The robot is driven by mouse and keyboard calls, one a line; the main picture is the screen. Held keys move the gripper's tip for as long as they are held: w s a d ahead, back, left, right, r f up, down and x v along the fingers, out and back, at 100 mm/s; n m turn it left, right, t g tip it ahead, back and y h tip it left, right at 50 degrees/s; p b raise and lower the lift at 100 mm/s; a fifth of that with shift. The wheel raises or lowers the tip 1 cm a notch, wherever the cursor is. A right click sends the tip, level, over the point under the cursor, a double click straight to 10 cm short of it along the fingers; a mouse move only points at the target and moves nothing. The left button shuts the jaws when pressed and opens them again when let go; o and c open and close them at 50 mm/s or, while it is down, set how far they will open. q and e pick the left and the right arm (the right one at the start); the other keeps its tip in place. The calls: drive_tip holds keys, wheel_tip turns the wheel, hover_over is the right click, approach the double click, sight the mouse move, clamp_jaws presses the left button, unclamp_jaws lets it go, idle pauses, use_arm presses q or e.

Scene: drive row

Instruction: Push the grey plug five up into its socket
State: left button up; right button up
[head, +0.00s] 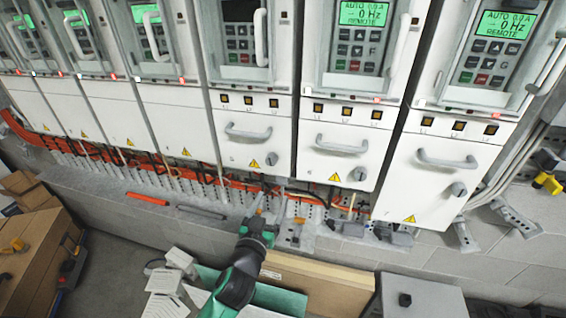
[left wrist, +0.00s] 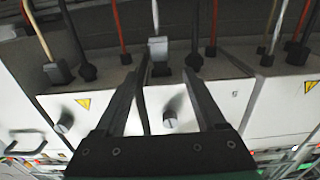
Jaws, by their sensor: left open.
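My left gripper (head: 262,212) is below the drive row, under the underside of the larger middle cabinets. It also shows in the left wrist view (left wrist: 167,65), where its two dark fingers are apart. A light grey plug (left wrist: 158,47) with a pale cable shows between the fingertips, near the left finger, at the cabinet's underside edge. I cannot tell whether a finger touches it or how far it sits in its socket. No number is readable on it. A black plug (left wrist: 193,61) is close beside the right fingertip. My right gripper is not in view.
Other black plugs (left wrist: 87,72) with cables stand on both sides. Drive cabinets (head: 340,150) with handles and knobs fill the upper head view. An orange cable run (head: 150,162) lies beneath them. Boxes and a grey case (head: 425,298) stand on the floor below.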

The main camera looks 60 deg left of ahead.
sight(281, 178)
use_arm(q)
drive_tip(key=x, duration=1.1)
drive_tip(key=shift+w+a, duration=0.2)
drive_tip(key=shift+w, duration=0.1)
clamp_jaws()
idle(0.9)
